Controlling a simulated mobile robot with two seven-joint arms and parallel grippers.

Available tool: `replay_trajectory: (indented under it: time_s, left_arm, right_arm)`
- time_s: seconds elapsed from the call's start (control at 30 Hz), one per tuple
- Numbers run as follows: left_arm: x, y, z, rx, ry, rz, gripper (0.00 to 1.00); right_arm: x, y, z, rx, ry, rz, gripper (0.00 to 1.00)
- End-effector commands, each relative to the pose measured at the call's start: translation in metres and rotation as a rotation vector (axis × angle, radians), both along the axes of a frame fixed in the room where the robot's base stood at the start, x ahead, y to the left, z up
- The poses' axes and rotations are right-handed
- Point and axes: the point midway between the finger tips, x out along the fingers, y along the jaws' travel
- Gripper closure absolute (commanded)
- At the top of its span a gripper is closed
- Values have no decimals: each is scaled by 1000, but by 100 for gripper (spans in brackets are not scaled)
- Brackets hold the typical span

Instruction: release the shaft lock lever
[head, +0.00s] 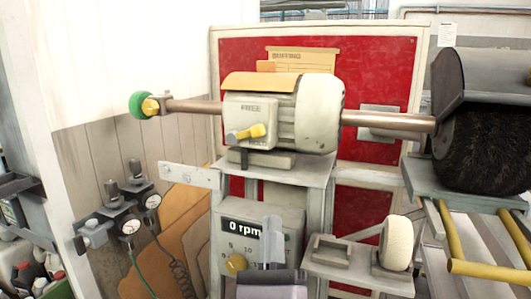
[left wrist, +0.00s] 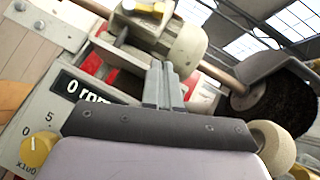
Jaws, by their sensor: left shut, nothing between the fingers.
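The shaft lock lever (head: 247,132) is a short grey arm with a yellow grip on the front of the cream buffing motor (head: 285,110). It points to the right and is tilted slightly upward. Its yellow part also shows at the top edge of the left wrist view (left wrist: 152,7). My left gripper (head: 271,226) is below and slightly right of the lever, in front of the speed panel, and apart from the lever. Its fingers are together and empty, pointing up toward the motor in the left wrist view (left wrist: 164,75). My right gripper is not in view.
The speed panel (head: 238,231) reads 0 rpm and has a yellow knob (head: 236,263). A dark brush (head: 485,150) sits on the shaft at right, a green-tipped end (head: 138,105) at left. A white wheel (head: 397,243) stands on a low shelf. Gauges (head: 129,224) hang at left.

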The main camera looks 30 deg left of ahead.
Motion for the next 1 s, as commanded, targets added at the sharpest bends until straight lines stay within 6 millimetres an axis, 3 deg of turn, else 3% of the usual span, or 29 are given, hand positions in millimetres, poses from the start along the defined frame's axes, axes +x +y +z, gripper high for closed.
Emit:
replay_trajectory:
  time_s: [0.47,0.9,1.0]
  left_arm:
    - [6,4,8,0,-2,1,100]
    - [61,39,68,2,-2,2,100]
    - [63,45,84,1,-2,0,100]
  right_arm:
    - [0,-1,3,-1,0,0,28]
    - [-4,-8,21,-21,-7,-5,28]
    - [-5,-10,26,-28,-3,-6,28]
